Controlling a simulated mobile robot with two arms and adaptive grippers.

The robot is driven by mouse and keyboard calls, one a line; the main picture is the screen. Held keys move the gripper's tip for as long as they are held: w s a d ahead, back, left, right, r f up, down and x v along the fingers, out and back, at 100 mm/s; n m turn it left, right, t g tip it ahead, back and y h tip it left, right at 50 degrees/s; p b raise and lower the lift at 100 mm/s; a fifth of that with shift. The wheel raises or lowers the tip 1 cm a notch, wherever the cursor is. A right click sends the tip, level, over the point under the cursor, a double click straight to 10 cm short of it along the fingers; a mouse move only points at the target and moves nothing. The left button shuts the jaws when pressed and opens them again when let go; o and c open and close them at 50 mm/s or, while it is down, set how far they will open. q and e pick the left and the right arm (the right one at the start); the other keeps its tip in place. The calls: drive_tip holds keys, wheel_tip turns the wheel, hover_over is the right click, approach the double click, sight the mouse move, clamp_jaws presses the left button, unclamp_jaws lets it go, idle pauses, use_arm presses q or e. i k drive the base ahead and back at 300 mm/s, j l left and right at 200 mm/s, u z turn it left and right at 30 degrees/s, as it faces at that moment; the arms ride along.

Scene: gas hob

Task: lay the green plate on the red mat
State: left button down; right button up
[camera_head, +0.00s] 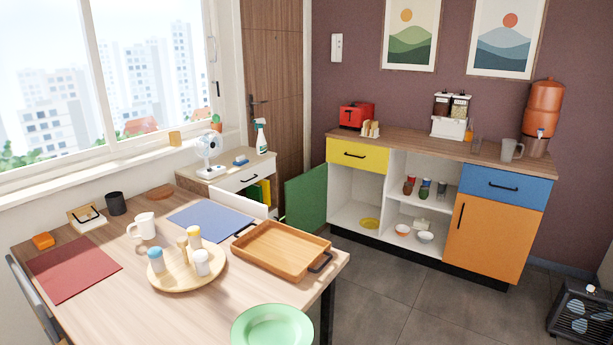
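The green plate (272,327) shows at the bottom edge of the head view, face up, its near part cut off by the frame. It lies at or over the near right edge of the wooden table; I cannot tell what supports it. The red mat (74,269) lies flat and bare on the left side of the table, well to the left of the plate. Neither of my grippers is in view.
Between plate and mat stands a round wooden board (180,281) with several shakers. A wooden tray (280,250), a blue mat (211,221), a white mug (145,227) and a napkin holder (88,217) are farther back. The table (120,310) is clear in front of the mat.

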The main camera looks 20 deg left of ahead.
sight(68, 259)
drive_tip(key=k+j, duration=0.1)
drive_tip(key=j, duration=0.55)
drive_tip(key=k+j+u, duration=0.1)
drive_tip(key=j, duration=0.5)
drive_tip(key=k+j+u, duration=0.1)
drive_tip(key=j, duration=0.55)
drive_tip(key=i+j, duration=0.7)
drive_tip(key=j, duration=0.1)
